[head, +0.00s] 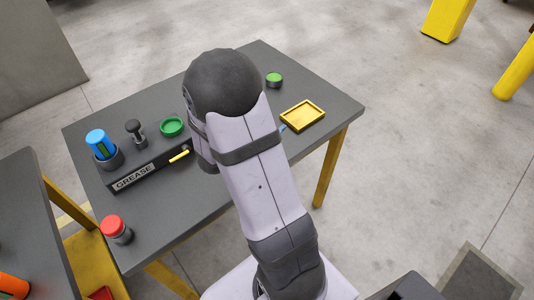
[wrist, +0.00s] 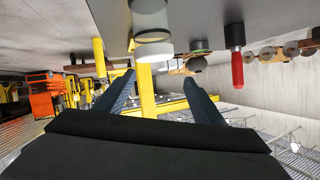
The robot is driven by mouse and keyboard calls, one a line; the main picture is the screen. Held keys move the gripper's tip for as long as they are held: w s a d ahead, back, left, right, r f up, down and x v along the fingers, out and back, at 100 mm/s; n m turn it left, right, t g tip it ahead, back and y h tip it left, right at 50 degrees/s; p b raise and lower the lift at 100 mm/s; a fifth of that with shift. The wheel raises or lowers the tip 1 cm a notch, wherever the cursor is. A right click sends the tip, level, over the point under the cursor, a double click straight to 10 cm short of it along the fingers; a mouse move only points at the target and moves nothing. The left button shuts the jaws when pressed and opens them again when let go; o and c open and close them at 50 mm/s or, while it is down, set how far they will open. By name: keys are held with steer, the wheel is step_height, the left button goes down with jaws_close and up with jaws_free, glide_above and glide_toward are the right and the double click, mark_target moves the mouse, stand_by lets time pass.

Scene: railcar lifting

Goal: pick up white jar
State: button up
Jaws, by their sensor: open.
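In the head view my arm hides the gripper, and I cannot make out a white jar there.
A red-handled tool (wrist: 237,62) stands near the jar. The head view shows a grease rack (head: 150,170) with a blue can (head: 99,144), a green ring (head: 172,126), a red-capped jar (head: 116,229), a green-topped jar (head: 274,80) and a yellow tray (head: 302,116).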

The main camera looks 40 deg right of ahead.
steer(key=a+f+n, duration=0.1)
steer(key=f, duration=0.1)
steer(key=s+a+f+n+b, duration=0.1)
steer(key=f, duration=0.1)
steer(key=s+a+f+n+b, duration=0.1)
steer(key=f, duration=0.2)
steer(key=shift+a, duration=0.3)
steer(key=shift+x, duration=1.7)
steer(key=shift+r+p+x, duration=0.2)
steer(key=shift+p+x, duration=0.15)
steer(key=shift+x, duration=1.65)
steer(key=shift+w, duration=0.15)
steer(key=c, duration=1.2)
